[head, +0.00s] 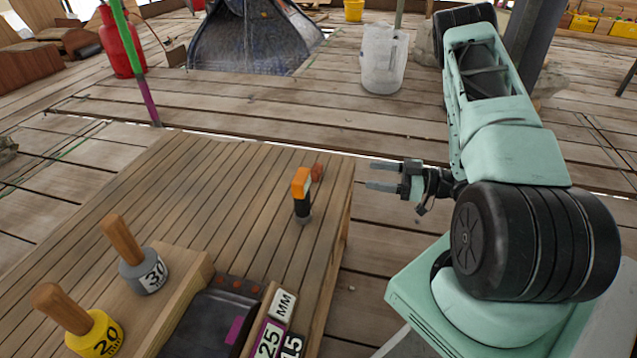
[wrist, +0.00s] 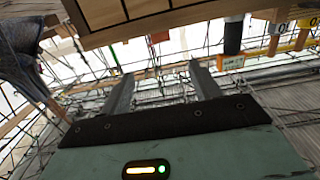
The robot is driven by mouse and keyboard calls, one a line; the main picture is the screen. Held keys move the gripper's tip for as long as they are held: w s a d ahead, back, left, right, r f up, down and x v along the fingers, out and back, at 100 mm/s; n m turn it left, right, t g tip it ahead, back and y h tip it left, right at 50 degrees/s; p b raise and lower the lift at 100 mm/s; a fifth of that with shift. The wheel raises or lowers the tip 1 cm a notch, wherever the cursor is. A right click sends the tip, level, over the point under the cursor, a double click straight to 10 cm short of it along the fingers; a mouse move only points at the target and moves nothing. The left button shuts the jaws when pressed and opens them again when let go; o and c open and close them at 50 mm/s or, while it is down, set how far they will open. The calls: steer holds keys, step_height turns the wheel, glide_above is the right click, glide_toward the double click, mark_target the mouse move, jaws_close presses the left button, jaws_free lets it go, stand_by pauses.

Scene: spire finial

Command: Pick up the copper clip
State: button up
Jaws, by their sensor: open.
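A small copper-brown block (head: 317,171), which looks like the copper clip, sits near the far right corner of the wooden table (head: 230,190). It stands just behind an upright orange and black tool (head: 302,192). In the wrist view a small reddish block (wrist: 160,37) shows at the table's edge, with the black and orange tool (wrist: 232,45) to its right. My gripper (head: 370,175) is open and empty, to the right of the table and apart from the clip. Its two fingers (wrist: 160,72) point toward the table in the wrist view.
Wooden-handled weights marked 30 (head: 148,272) and 20 (head: 95,335) stand at the table's near left. A dark tray (head: 208,318) and number blocks (head: 268,338) lie at the near edge. The table's middle is clear.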

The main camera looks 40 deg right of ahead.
mark_target(321, 168)
steer(key=b+x, duration=0.4)
steer(key=x, duration=0.6)
steer(key=shift+w+a+f, duration=0.15)
steer(key=shift+w+a, duration=0.05)
steer(key=shift+w, duration=0.05)
steer(key=shift+w+a+b, duration=0.35)
steer(key=shift+w, duration=0.1)
steer(key=b+x, duration=0.3)
steer(key=x, duration=0.1)
steer(key=shift+w+a, duration=0.25)
steer(key=shift+a, duration=0.1)
steer(key=shift+w+a, duration=0.2)
steer(key=shift+w, duration=0.05)
steer(key=c, duration=1.1)
